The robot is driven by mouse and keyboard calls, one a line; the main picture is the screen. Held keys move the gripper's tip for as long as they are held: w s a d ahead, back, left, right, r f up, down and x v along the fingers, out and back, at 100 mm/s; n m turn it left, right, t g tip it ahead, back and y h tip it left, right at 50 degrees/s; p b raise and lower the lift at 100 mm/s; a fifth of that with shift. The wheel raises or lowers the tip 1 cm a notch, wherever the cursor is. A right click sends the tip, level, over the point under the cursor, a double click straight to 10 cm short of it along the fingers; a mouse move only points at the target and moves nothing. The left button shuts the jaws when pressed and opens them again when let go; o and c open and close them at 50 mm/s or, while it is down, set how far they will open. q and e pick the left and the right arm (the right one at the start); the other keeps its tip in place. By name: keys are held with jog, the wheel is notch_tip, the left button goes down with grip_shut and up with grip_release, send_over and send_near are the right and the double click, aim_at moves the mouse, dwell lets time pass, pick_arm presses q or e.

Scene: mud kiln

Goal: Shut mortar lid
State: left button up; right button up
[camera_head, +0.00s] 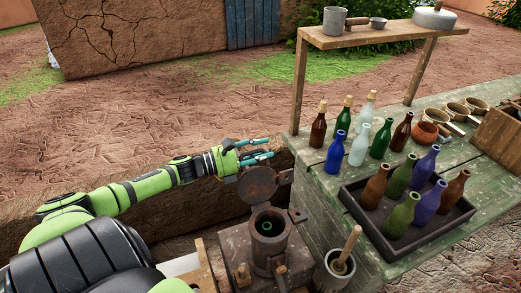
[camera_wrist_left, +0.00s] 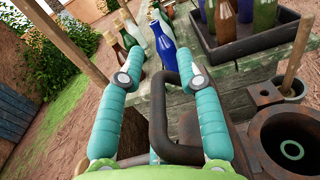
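The mortar (camera_head: 268,228) is a rusty metal cylinder on a block, its mouth open with a green ring inside; it also shows in the wrist view (camera_wrist_left: 262,140). Its round, rusty lid (camera_head: 257,186) stands raised at the far side of the mouth. My left gripper (camera_head: 264,149) is just behind the lid. In the wrist view, the gripper (camera_wrist_left: 162,72) has its teal fingers apart, with a dark bent handle (camera_wrist_left: 158,115) between them. I cannot tell whether either finger touches the handle. My right gripper is not in view.
A green wooden table (camera_head: 315,180) at the right holds several bottles, some in a dark tray (camera_head: 402,245). A cup with a pestle (camera_head: 335,268) stands close right of the mortar. A wooden shelf (camera_head: 385,34) rises behind. A low mud wall runs behind my left arm.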

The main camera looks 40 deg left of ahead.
pick_arm(q)
grip_shut()
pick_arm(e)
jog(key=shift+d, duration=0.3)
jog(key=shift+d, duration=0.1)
